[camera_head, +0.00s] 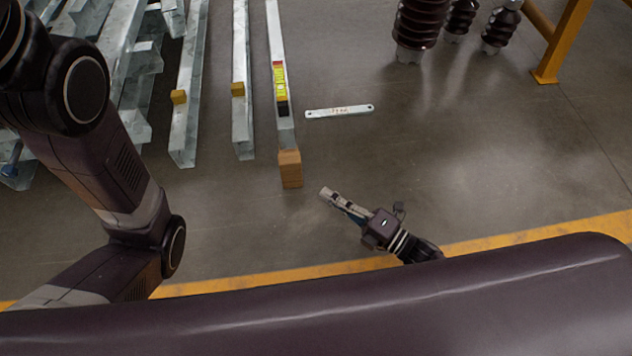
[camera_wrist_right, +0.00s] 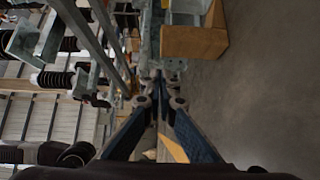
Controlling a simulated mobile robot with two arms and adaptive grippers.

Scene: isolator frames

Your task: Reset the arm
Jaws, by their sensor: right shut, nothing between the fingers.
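My right gripper (camera_head: 328,195) shows in the head view, low over the concrete floor and left of its wrist. Its fingers are shut with nothing between them. In the right wrist view the two fingers (camera_wrist_right: 160,90) come together at their tips. My left arm comes in from the left in the head view, bent at its joints. Its gripper is out of view.
Galvanized steel beams (camera_head: 241,85) lie at the upper left. One beam with a yellow level (camera_head: 281,82) ends on a wooden block (camera_head: 290,168). A flat metal plate (camera_head: 340,111) lies on the floor. Brown insulators (camera_head: 420,25) and a yellow frame (camera_head: 565,40) stand upper right.

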